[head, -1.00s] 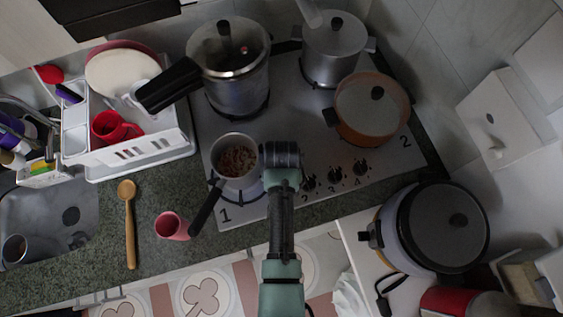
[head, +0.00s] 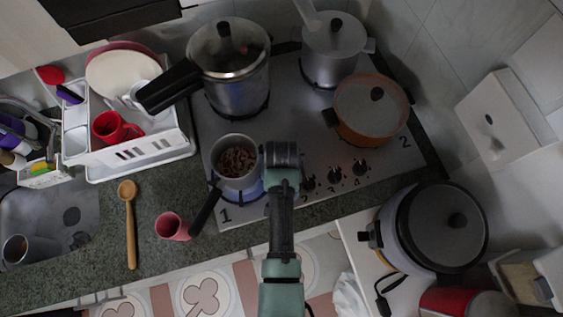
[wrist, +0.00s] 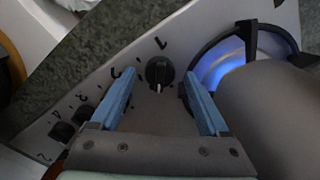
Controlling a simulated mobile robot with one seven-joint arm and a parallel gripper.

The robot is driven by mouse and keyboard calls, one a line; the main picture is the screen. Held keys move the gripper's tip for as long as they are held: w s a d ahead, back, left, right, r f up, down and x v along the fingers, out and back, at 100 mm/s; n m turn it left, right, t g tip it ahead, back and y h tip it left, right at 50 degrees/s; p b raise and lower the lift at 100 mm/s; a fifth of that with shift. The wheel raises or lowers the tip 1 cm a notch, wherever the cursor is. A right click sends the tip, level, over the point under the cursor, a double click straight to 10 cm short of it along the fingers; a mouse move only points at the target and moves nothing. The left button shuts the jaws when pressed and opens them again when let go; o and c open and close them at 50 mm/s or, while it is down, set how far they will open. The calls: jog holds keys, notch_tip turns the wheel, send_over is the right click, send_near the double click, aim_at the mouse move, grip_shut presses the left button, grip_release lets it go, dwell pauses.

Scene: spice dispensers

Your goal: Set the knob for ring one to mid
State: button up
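The knob for ring one (wrist: 159,73) is black and round with a pale pointer line. It is on the steel panel beside a printed 1 in the wrist view. My gripper (wrist: 157,86) is open, one blue finger on each side of the knob, with gaps visible between fingers and knob. In the head view my gripper (head: 282,155) hides this knob. Ring one (wrist: 238,60) shows a blue flame, beneath a small saucepan (head: 218,172) with brown contents.
More knobs (head: 334,174) sit right of my gripper along the stove front. The saucepan's black handle (head: 206,212) sticks out over the counter. A pink cup (head: 172,226) and wooden spoon (head: 130,230) are to the left. A rice cooker (head: 440,228) stands at right.

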notch_tip(320, 180, up, 13)
jog(key=b, duration=0.1)
jog(key=shift+b, duration=0.3)
dwell(0.4)
